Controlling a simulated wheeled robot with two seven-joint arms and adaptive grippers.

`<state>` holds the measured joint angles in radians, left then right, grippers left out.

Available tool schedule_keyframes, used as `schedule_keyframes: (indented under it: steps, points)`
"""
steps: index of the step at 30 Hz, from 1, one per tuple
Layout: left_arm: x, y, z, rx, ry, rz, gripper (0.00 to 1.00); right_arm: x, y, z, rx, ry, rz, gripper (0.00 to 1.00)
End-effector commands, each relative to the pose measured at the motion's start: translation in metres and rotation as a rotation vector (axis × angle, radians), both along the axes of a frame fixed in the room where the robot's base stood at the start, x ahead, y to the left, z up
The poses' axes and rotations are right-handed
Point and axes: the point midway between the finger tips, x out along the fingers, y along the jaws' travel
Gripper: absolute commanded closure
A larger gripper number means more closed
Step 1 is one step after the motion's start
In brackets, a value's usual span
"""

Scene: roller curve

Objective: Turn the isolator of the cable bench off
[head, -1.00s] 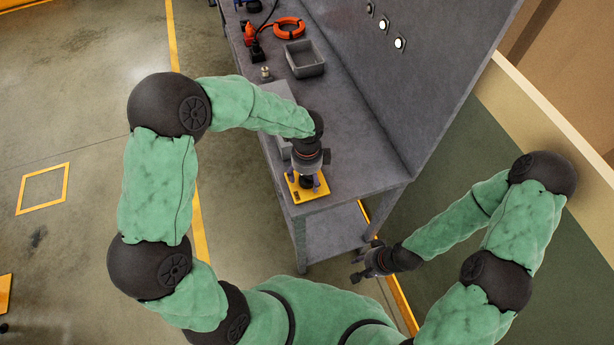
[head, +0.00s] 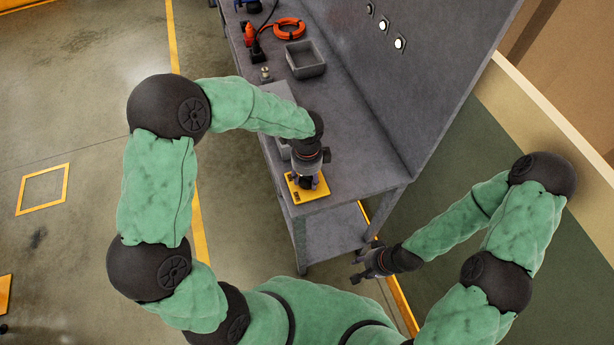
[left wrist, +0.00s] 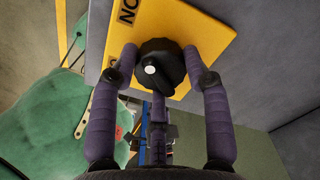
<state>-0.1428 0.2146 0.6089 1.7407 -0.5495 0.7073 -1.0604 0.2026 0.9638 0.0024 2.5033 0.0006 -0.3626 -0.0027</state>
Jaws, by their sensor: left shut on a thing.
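The isolator is a black round knob (left wrist: 160,66) with a white mark on a yellow plate (head: 318,194) at the near end of the grey bench. The plate also shows in the left wrist view (left wrist: 205,30), with black lettering partly hidden. My left gripper (head: 308,184) points down over the plate. In the left wrist view its purple fingers (left wrist: 161,68) stand around the knob and are shut on it. In the head view the gripper mostly hides the knob. My right gripper (head: 364,263) is open and empty, low beside the bench's near end.
On the grey bench (head: 360,165) lie a grey bin (head: 305,60), an orange cable coil (head: 288,29) and an orange-and-black connector (head: 251,38). A grey upright panel (head: 430,75) runs along the right side. The floor left of the bench is clear.

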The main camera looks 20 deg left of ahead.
Motion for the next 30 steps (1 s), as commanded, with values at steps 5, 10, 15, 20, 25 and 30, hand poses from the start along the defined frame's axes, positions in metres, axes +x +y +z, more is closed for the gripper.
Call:
schedule_keyframes:
  steps: [5, 10, 15, 20, 25, 30]
  points:
    - [0.001, 0.0, 0.0, -0.001, -0.004, 0.139, 0.85, 0.0, 0.0, -0.003, 0.0, 0.0, 0.0, 0.6]
    - [0.001, 0.0, 0.0, -0.001, -0.003, 0.298, 0.85, 0.0, 0.0, -0.007, 0.0, 0.0, 0.0, 0.6]
    - [0.001, 0.0, 0.0, -0.001, -0.003, 0.46, 0.85, 0.0, 0.0, -0.011, 0.0, 0.0, 0.0, 0.6]
    - [0.001, 0.0, 0.0, -0.001, -0.004, 0.613, 0.85, 0.0, 0.0, -0.015, 0.0, 0.0, 0.0, 0.6]
    - [0.001, 0.0, 0.0, -0.002, -0.004, 0.775, 0.85, 0.0, 0.0, -0.019, 0.0, 0.0, 0.0, 0.6]
    - [0.001, 0.0, 0.0, -0.002, -0.004, 0.936, 0.85, 0.0, 0.0, -0.024, 0.0, 0.0, 0.0, 0.6]
